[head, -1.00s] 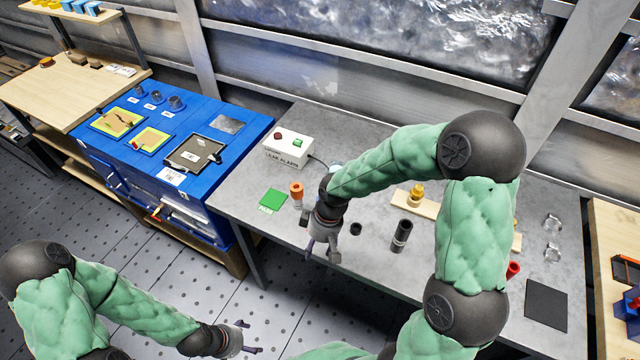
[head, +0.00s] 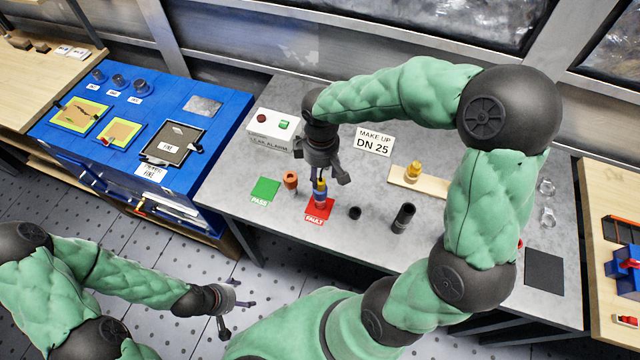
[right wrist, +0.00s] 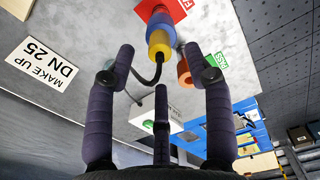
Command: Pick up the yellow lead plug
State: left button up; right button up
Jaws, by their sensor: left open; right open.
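The yellow lead plug (head: 320,186) sits upright on top of a blue fitting (head: 320,199), which stands on the red FAULT card (head: 319,211) on the grey bench. In the right wrist view, the yellow plug (right wrist: 158,42) has a black lead curling from it. My right gripper (head: 328,174) is open and close to the plug. In the right wrist view the plug shows between and beyond the spread fingers of the right gripper (right wrist: 159,60), with no clear contact. My left gripper (head: 232,308) is open and empty, off the bench's front edge.
The leak alarm box (head: 272,124) is behind. A black cup (head: 354,213), a black cylinder (head: 403,217) and a wooden strip (head: 435,184) with a yellow fitting lie to the right.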

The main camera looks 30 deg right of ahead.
aim_at(320, 181)
jog(key=shift+w+f+b, duration=0.1)
jog(key=shift+f+b, duration=0.55)
jog(key=shift+f, duration=2)
grip_shut()
